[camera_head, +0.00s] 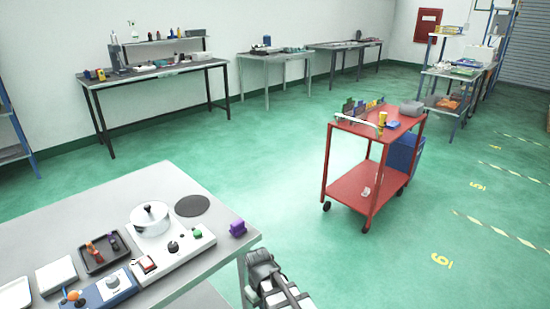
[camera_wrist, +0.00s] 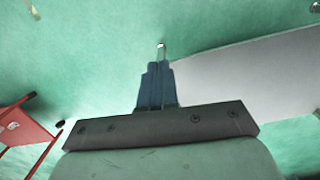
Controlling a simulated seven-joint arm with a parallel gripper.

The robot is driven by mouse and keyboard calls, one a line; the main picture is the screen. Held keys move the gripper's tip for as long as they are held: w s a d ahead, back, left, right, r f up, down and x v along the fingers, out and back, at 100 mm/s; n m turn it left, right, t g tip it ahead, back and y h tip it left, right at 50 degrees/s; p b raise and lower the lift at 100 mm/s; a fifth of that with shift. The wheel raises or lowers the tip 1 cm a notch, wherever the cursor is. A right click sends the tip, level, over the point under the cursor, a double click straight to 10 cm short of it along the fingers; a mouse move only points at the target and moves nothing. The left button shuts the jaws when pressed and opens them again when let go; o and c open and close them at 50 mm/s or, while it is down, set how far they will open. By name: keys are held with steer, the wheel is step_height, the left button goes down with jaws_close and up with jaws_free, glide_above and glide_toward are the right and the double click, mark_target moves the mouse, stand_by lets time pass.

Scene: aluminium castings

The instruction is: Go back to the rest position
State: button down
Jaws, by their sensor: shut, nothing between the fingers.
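My gripper (camera_wrist: 161,49) shows in the wrist view, its blue-grey fingers together and empty, pointing up the picture. Green floor lies behind the fingertips, and no object touches them. In the head view, part of my arm (camera_head: 275,284) shows at the bottom, just right of the near workbench's corner. I cannot make out the fingertips there. The grey top of a table (camera_wrist: 255,70) lies to the right of the fingers in the wrist view.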

steer(key=s+d+f+m+g, duration=0.2)
steer(key=s+d+f+m, duration=0.1)
steer(key=s+d+f, duration=0.7)
steer(key=s+d+f+m+g, duration=0.3)
steer(key=s+d+f, duration=0.5)
steer(key=f, duration=0.4)
steer(key=s+d+f, duration=0.1)
steer(key=s+f, duration=0.1)
steer(key=s, duration=0.3)
steer(key=s+d+f+m+g, duration=0.1)
steer(key=s+f, duration=0.1)
steer(key=s, duration=0.3)
steer(key=shift+s+d+f+m+y, duration=0.25)
steer(key=shift+s+f+m+y, duration=0.05)
steer(key=shift+s+y, duration=0.1)
